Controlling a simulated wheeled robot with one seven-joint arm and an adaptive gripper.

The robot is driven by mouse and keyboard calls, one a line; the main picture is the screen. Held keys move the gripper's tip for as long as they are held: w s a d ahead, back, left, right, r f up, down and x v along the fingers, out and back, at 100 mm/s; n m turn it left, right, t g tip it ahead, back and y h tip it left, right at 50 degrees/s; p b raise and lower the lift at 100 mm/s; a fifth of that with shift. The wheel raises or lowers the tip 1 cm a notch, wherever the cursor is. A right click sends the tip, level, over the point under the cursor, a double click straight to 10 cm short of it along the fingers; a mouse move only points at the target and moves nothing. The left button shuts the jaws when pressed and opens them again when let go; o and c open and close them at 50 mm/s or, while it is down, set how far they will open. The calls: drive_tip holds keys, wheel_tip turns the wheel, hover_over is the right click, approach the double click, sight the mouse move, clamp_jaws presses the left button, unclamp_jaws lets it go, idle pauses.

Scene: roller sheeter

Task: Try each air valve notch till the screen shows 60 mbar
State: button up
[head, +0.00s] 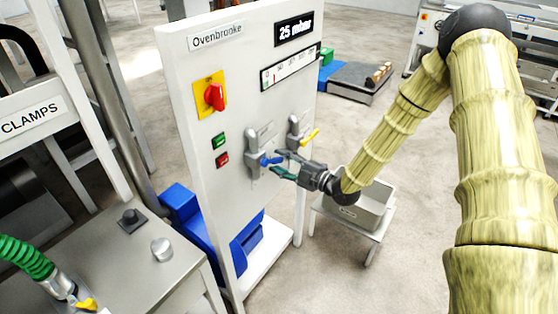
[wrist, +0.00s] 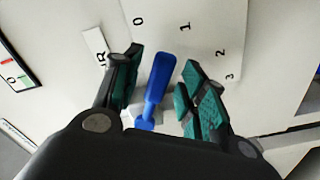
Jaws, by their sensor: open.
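The screen (head: 295,30) on the white panel reads 25 mbar. The blue valve handle (head: 268,160) sits on a grey body at the panel's lower middle; it also shows in the wrist view (wrist: 156,80). Its dial plate (wrist: 205,35) carries the marks 0, 1, 2 and 3. The handle seems to point between 0 and 1; I cannot tell exactly which notch it is in. My gripper (head: 278,163) is open at the handle, with one finger on each side of it and gaps visible in the wrist view (wrist: 158,82). A label beside the dial is partly hidden, showing only "R".
A yellow-handled valve (head: 308,138) is close on the right of the blue one. A red rotary switch (head: 214,96), a green button (head: 219,140) and a red button (head: 222,159) are on the left. A grey bin (head: 372,208) stands on a low table below my arm.

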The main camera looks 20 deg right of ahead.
drive_tip(key=v, duration=1)
drive_tip(key=shift+s+d, duration=0.1)
drive_tip(key=s+a+f+m+g+h, duration=0.35)
drive_tip(key=s+f+m, duration=0.3)
drive_tip(key=f, duration=0.45)
drive_tip(key=s+a+f+m+g+h, duration=0.4)
drive_tip(key=s+f, duration=0.3)
drive_tip(key=f, duration=0.4)
drive_tip(key=s+f+m+g+h, duration=0.1)
drive_tip(key=s+f+m+g, duration=0.2)
drive_tip(key=s, duration=0.9)
drive_tip(key=s+a+f+m+g+h+b, duration=0.1)
drive_tip(key=s+f+m+g, duration=0.3)
drive_tip(key=s, duration=0.7)
drive_tip(key=shift+s+a+f+m+h, duration=0.35)
drive_tip(key=shift+f+m+h, duration=0.2)
drive_tip(key=shift+f+m, duration=0.4)
drive_tip(key=shift+r, duration=0.15)
drive_tip(key=shift+c, duration=0.7)
